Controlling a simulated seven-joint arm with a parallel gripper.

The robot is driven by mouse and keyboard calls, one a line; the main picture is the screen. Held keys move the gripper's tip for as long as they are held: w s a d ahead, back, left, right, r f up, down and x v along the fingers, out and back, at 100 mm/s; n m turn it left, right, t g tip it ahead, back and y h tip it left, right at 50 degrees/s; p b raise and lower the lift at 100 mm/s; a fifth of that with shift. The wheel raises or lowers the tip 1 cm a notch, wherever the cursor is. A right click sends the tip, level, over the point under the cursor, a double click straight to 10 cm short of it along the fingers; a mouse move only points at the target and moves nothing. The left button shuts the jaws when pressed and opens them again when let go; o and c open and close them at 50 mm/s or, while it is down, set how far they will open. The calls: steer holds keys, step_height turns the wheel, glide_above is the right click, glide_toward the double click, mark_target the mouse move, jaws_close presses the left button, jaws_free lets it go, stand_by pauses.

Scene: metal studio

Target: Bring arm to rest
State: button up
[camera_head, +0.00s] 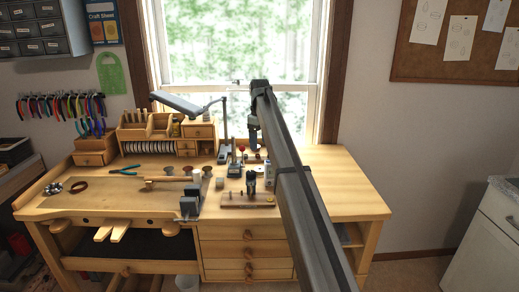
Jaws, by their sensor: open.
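My arm (293,175) reaches from the bottom right of the view up over the workbench to the window. My gripper (254,146) hangs down from the arm's far end, above the back middle of the bench. It is small here and partly lost against the tools behind it. It is open, and I see nothing held in it. The wooden workbench (345,190) stands below, with its right part bare.
A lamp (188,104) and wooden organizer (132,131) stand at the back left. A white cabinet (485,240) is at the right.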

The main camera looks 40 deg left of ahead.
steer(key=shift+r, duration=0.3)
stand_by(0.4)
